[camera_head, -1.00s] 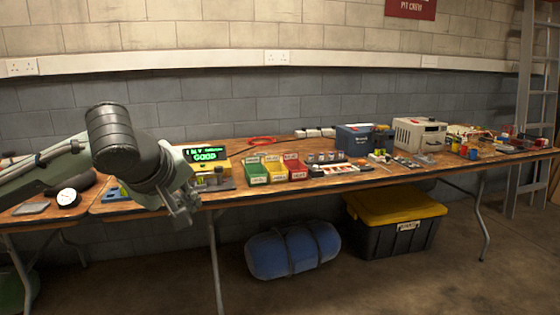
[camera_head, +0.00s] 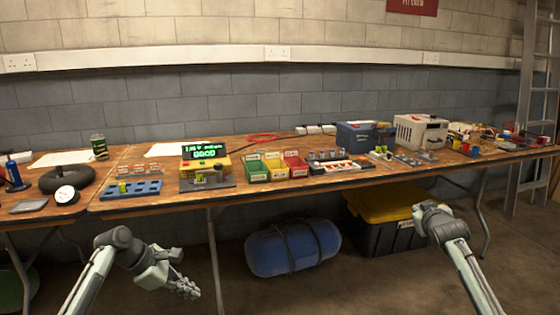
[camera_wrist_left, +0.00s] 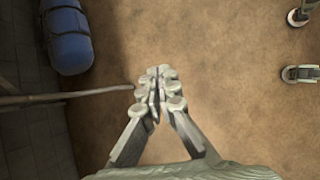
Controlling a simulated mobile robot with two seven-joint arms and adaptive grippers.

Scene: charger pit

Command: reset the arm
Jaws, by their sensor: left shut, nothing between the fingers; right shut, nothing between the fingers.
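My left gripper (camera_head: 188,289) hangs low in front of the bench at the lower left, below the tabletop. It is shut and empty. In the left wrist view its fingers (camera_wrist_left: 158,84) meet over bare brown floor, apart from everything around them. My right arm (camera_head: 452,236) comes up from the lower right, in front of the black crate. I cannot make out the fingers of my right gripper there.
The long wooden bench (camera_head: 108,208) carries a blue block (camera_head: 133,190), a yellow tester (camera_head: 205,165), small bins and boxes. Below it are a blue rolled bag (camera_head: 293,249) and a yellow-lidded crate (camera_head: 385,212). The floor in front is clear.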

